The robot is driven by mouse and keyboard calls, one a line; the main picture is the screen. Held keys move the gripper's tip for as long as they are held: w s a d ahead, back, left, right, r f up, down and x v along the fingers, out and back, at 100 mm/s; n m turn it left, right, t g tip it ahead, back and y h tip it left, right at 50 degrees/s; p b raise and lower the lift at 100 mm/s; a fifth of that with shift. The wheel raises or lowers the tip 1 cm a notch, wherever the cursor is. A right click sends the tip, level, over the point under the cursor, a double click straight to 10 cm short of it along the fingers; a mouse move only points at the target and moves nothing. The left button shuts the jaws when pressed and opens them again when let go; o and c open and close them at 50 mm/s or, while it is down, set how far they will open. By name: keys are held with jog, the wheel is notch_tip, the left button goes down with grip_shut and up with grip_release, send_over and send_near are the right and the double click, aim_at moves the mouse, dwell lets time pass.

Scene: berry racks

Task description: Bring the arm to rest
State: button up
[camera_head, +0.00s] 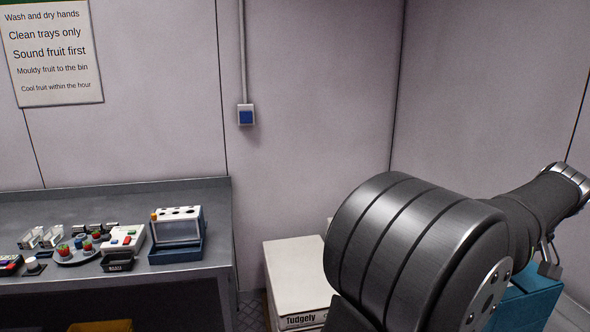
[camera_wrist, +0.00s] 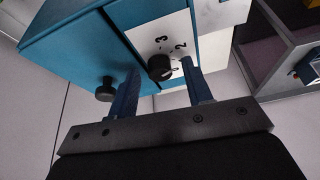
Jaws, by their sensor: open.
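My gripper (camera_wrist: 161,67) is open in the wrist view, its two blue fingers spread apart. A black dial knob (camera_wrist: 159,68) on a white panel (camera_wrist: 148,38) marked 2 and 3 shows between the fingertips. I see no finger closed on the knob, but cannot tell how far the tips are from the panel. In the head view my arm fills the right foreground and reaches to the right. The fingers cannot be made out there.
A teal cabinet (camera_wrist: 80,45) with a second black knob (camera_wrist: 105,90) is close to the left finger; teal also shows under my arm (camera_head: 530,302). A white box (camera_head: 295,272) stands left of my arm. A grey bench (camera_head: 120,197) holds trays and fruit.

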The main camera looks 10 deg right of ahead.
jog(key=shift+r, duration=0.1)
jog(key=d+v, duration=0.1)
jog(key=v, duration=1.6)
jog(key=x, duration=1.1)
jog(key=a+x, duration=0.1)
jog(key=x, duration=0.5)
jog(key=m, duration=0.2)
jog(key=m+h, duration=0.1)
jog(key=shift+a+m+h, duration=0.15)
jog(key=shift+m+h, duration=0.15)
jog(key=shift+m, duration=0.1)
jog(key=m, duration=0.2)
jog(key=m+g+h, duration=0.1)
jog(key=m, duration=0.1)
jog(key=shift+w+a+m, duration=0.1)
jog(key=shift+w+m, duration=0.05)
jog(key=shift+m, duration=0.15)
jog(key=m+g, duration=0.1)
jog(key=m, duration=0.1)
jog(key=m+h, duration=0.1)
jog(key=m, duration=0.1)
jog(key=shift+w+a+g, duration=0.1)
jog(key=shift+w+g, duration=0.05)
jog(key=shift+g, duration=0.25)
jog(key=shift+w+m+g+h, duration=0.1)
jog(key=shift+m+g+h, duration=0.4)
jog(key=shift+m, duration=1.3)
jog(key=shift+g, duration=0.3)
